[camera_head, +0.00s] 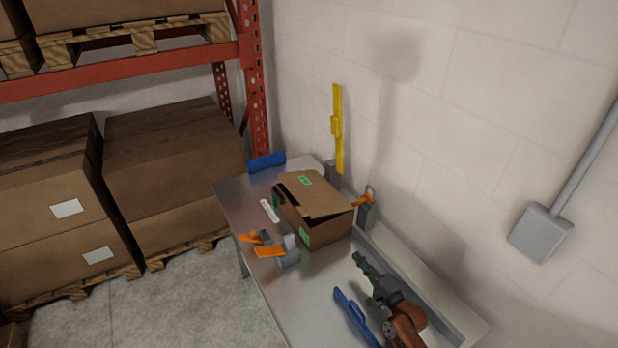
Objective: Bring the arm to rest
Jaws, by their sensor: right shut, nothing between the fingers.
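My right arm comes in at the bottom right of the head view. Its dark gripper (368,278) is shut and empty, above the right part of the metal table (312,292). It is in front of a cardboard box (317,205) and apart from it in the picture. My left gripper is not in view.
The box stands on the table between grey fixtures with orange parts (268,251) and (366,205). A yellow upright (338,130) stands behind it. A blue item (354,316) is close to my right gripper, and another blue piece (266,162) is at the far end. A wall borders the right.

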